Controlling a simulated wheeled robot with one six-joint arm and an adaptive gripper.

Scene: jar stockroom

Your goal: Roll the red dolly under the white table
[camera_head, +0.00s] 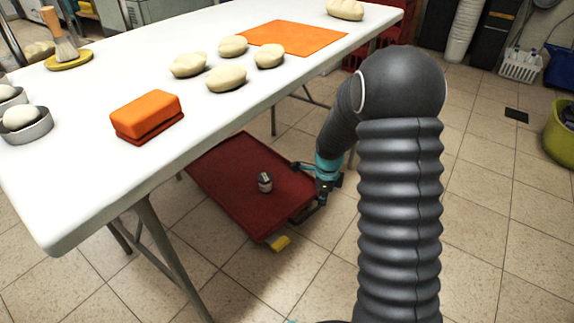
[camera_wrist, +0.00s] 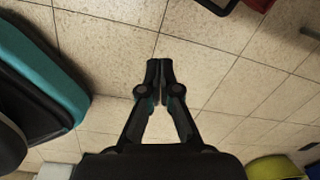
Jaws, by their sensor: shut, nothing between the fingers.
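The red dolly (camera_head: 235,190) is a flat red platform low over the tiled floor, beside and partly behind the white table's (camera_head: 75,190) near edge in the head view. Its far left part is hidden by the tabletop. A small metallic jar (camera_head: 265,182) stands on it, and a yellow piece (camera_head: 279,243) shows at its near corner. My gripper (camera_head: 322,195) is low by the dolly's right end, partly hidden by my arm; I cannot tell if it touches. In the wrist view my gripper (camera_wrist: 160,68) is shut and empty above bare floor tiles.
Table legs (camera_head: 170,255) stand to the left of the dolly. The tabletop holds dough pieces (camera_head: 226,78), an orange mat (camera_head: 293,37) and an orange block (camera_head: 147,115). A yellow-green tub (camera_head: 560,130) and a white basket (camera_head: 521,65) are at the right. Floor right of my arm is mostly clear.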

